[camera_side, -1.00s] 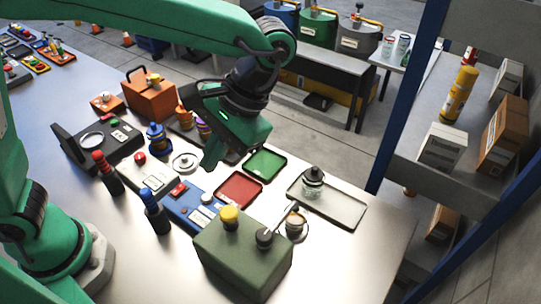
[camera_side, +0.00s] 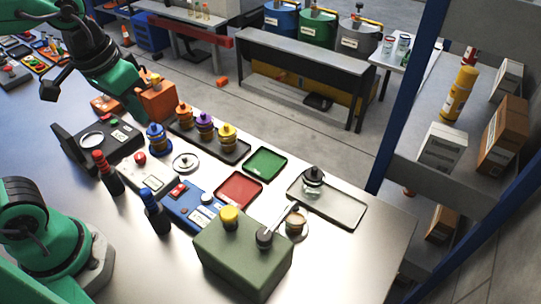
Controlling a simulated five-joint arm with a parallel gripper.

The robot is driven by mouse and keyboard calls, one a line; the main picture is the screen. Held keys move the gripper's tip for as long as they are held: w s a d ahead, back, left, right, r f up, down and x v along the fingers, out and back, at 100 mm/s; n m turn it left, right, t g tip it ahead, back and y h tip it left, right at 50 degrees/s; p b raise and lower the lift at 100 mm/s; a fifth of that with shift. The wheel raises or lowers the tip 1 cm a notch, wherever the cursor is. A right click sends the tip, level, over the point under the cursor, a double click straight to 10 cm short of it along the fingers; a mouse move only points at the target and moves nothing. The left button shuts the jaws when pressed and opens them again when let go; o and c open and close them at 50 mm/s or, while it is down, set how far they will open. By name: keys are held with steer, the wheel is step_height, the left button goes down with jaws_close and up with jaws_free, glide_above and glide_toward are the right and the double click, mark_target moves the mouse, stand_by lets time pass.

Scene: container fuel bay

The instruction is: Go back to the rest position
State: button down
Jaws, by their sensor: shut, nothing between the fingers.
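My gripper (camera_side: 138,114) is at the upper left in the side view, over the back left of the bench. Its green jaws point down and to the right, in front of the left part of the orange toolbox (camera_side: 158,102). The jaws look shut and hold nothing. I cannot tell whether the jaws touch the toolbox. My wrist is above it, near the top left corner of the picture.
A black tray (camera_side: 236,155) holds several colored-top canisters. Green (camera_side: 265,164) and red (camera_side: 238,189) trays, a grey tray with a jar (camera_side: 345,208), and a green box (camera_side: 240,255) stand to the right. A blue shelf post (camera_side: 402,95) rises at right. The front right bench is clear.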

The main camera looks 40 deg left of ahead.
steer(key=shift+s+a+f+t, duration=0.1)
steer(key=shift+s+a+t, duration=0.3)
steer(key=shift+a, duration=0.3)
steer(key=shift+s+a+f+t, duration=0.1)
steer(key=shift+s+a+t, duration=0.15)
steer(key=shift+a+t, duration=0.35)
steer(key=shift+s+a+t, duration=0.35)
steer(key=shift+a+t, duration=0.05)
steer(key=shift+a, duration=0.35)
